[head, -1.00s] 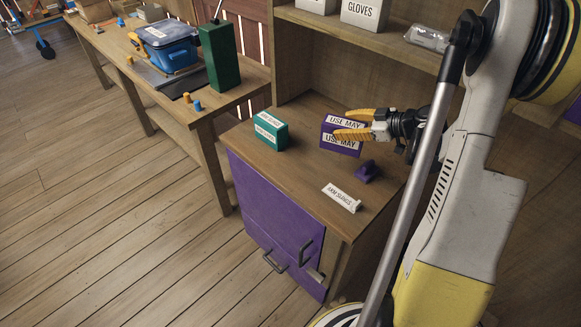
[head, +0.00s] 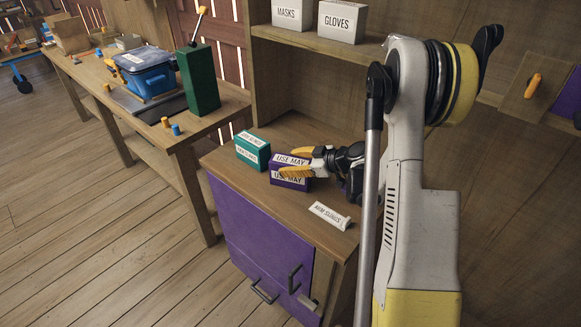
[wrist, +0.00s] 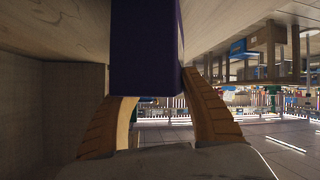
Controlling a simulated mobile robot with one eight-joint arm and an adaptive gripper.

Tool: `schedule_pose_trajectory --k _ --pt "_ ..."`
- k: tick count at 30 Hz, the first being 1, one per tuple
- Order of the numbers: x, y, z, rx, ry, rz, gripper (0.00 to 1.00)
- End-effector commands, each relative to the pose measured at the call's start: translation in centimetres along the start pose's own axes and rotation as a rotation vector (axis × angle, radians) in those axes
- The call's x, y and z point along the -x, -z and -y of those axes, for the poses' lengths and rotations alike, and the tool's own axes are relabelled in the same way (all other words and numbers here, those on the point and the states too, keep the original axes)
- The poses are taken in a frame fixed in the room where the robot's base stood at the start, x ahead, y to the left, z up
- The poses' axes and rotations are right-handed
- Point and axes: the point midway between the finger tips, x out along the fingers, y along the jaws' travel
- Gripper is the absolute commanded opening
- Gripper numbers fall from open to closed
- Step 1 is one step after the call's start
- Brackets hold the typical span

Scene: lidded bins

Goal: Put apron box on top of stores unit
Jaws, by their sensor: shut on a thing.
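My gripper (head: 304,166) is shut on a purple box (head: 275,176) with white labels whose readable words are "USE MAY". The yellow fingers lie across its top and side, and the box also shows between them in the wrist view (wrist: 145,50). The box is at the top of a wooden cabinet with purple fronts (head: 255,235); I cannot tell whether it touches it. A teal box (head: 243,155) with white labels stands just left of and behind it, very close. No label reading "apron" or "stores" is legible.
A white wedge sign (head: 329,215) lies on the cabinet top in front of my gripper. A shelf above holds masks (head: 290,12) and gloves (head: 342,20) boxes. A bench at left carries a green block (head: 198,79) and a blue lidded bin (head: 148,74).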

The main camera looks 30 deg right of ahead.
Motion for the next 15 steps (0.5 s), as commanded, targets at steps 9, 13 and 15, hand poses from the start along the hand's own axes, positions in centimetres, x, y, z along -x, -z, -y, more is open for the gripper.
schedule_pose_trajectory --k 9,13,15 --pt "-0.07 -0.18 0.05 0.0 0.0 0.0 0.56" --pt "-0.01 -0.07 0.03 0.0 0.0 0.0 0.75" --pt "-0.01 -0.07 0.03 0.0 0.0 0.0 0.75"
